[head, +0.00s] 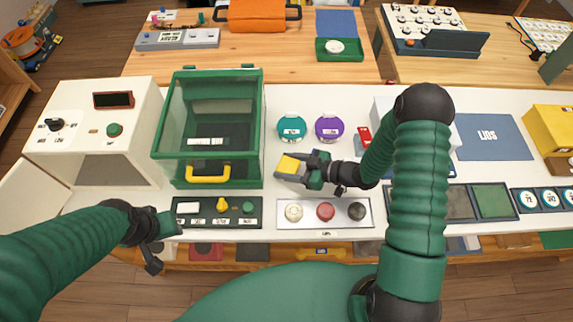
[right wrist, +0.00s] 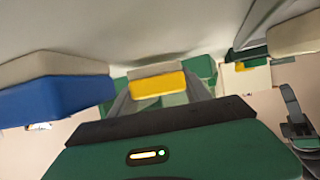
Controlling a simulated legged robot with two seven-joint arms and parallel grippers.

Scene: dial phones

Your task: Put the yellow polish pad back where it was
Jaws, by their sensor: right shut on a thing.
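The yellow polish pad (head: 289,163) is held at the tip of my right gripper (head: 298,169), above the white table to the right of the green glass-sided case. In the right wrist view the yellow pad (right wrist: 158,86) shows between the fingers of my right gripper (right wrist: 158,90), with a pale layer along its upper edge. The right gripper is shut on it. My left gripper (head: 158,243) is at the table's front edge on the left, with its fingers spread and nothing seen between them.
The green case (head: 170,120) has a yellow handle. A white tray (head: 284,222) with cream, red and black round pieces lies in front of the pad. Teal (head: 291,126) and purple (head: 329,127) discs lie behind. A dark tray (head: 505,214) with coloured squares lies right.

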